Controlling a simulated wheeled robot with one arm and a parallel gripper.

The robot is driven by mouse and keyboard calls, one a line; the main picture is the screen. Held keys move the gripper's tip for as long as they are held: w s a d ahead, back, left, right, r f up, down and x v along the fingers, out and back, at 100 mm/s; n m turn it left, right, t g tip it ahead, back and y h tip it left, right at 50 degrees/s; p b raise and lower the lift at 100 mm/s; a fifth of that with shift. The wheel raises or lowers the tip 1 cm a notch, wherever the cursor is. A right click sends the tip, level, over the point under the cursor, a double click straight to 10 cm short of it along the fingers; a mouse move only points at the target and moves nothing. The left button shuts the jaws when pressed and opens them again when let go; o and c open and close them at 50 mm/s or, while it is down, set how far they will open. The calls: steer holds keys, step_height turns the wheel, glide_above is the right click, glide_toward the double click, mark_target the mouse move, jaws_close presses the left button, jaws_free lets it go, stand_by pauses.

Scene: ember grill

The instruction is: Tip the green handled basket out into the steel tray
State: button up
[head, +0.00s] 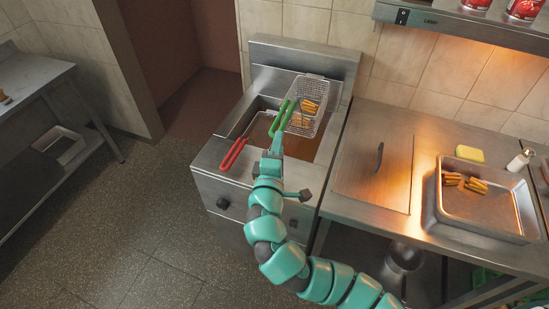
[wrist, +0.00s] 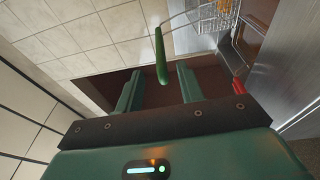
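The green handled basket (head: 311,121) is a wire mesh basket at the back right of the fryer, with yellow fries (head: 308,106) inside. Its green handle (wrist: 160,55) shows upright in the wrist view, between and just beyond the two fingers. My gripper (head: 277,141) is at the handle's near end in the head view. The fingers (wrist: 158,88) stand apart, with gaps beside the handle; I cannot tell whether either touches it. The steel tray (head: 484,228) sits on the counter at right, with a few fries (head: 466,182) at its back left.
A red handle (head: 233,153) lies at the fryer's left front. A steel lid (head: 376,160) with a dark handle lies between the fryer (head: 215,180) and tray. A yellow sponge (head: 469,154) and white bottle (head: 521,159) stand behind the tray. A heated shelf (head: 470,20) overhangs the counter.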

mark_target(282, 127)
steer(key=w, duration=0.1)
steer(key=w+p, duration=0.1)
steer(key=w, duration=0.2)
steer(key=shift+w+d+r+p, duration=0.25)
steer(key=shift+w+p, duration=0.1)
steer(key=shift+w, duration=0.05)
steer(key=shift+w+d+f, duration=0.1)
steer(key=shift+w, duration=0.7)
steer(key=shift+c, duration=0.2)
steer(key=c, duration=0.7)
jaws_close()
steer(key=shift+r+p, duration=1.55)
steer(key=shift+r, duration=0.9)
steer(key=shift+s, duration=0.1)
